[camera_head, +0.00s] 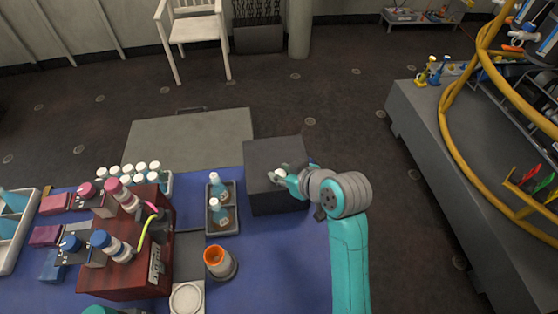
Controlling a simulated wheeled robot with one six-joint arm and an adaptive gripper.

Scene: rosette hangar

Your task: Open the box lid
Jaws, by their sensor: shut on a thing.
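A dark grey box (277,201) stands at the right back part of the blue-topped table. Its lid (268,153) looks flat and level over the box; no gap or inside shows. My gripper (279,175) is at the top of the box, over the lid's middle to right part, reached from the right by my teal and grey arm. It is shut on a part of the lid, though the fingers and wrist hide the grasped spot.
A tray (237,230) with two bottles stands left of the box. An orange-rimmed cup (217,262) and a white dish (187,299) are nearer. A dark red rack (125,265) with bottles is further left. Bare blue tabletop (280,270) lies in front of the box.

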